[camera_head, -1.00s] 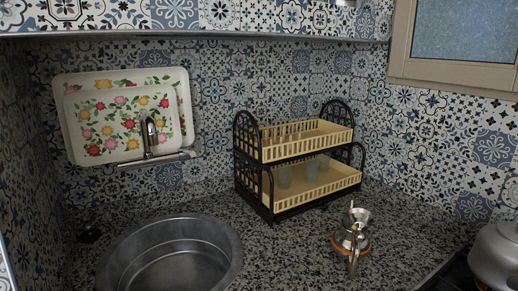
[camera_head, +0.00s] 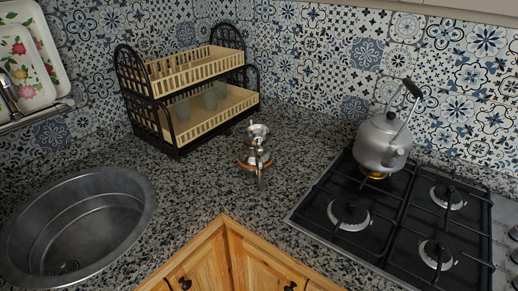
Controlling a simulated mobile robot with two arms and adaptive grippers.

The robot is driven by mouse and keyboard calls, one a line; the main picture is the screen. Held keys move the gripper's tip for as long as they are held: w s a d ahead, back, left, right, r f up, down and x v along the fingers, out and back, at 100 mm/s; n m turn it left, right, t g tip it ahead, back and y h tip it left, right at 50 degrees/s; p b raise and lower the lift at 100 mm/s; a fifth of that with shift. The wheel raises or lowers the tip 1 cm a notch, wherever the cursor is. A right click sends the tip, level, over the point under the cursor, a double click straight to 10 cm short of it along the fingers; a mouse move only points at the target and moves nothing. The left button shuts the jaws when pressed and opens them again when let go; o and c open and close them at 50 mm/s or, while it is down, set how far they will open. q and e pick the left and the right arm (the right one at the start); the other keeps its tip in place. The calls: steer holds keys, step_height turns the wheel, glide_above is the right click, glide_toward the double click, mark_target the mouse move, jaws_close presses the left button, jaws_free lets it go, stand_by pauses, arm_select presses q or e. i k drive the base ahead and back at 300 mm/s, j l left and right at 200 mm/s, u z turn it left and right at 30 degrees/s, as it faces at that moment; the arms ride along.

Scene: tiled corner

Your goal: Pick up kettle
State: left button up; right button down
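The kettle (camera_head: 383,143) is a grey metal pot with a raised dark handle and a lid. It stands upright on the back left burner of the gas stove (camera_head: 392,220), with an orange glow under its base. Neither of my grippers shows in the head view.
A small silver pot (camera_head: 256,150) with an orange ring at its base stands on the speckled counter (camera_head: 215,185), left of the stove. A two-tier dish rack (camera_head: 190,100) with cups stands behind it. A round metal sink (camera_head: 80,225) is at the left. Wooden cabinets (camera_head: 225,262) are below the counter.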

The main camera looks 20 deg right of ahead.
mark_target(384, 144)
steer(key=l+z, duration=0.1)
steer(key=z, duration=0.4)
steer(key=l+z, duration=0.1)
steer(key=z, duration=0.4)
steer(key=k+l+z, duration=0.1)
steer(key=z, duration=0.4)
steer(key=k+j, duration=0.1)
steer(key=j, duration=0.15)
steer(key=k+j, duration=0.15)
steer(key=j, duration=0.15)
steer(key=k+j, duration=0.1)
steer(key=j, duration=0.15)
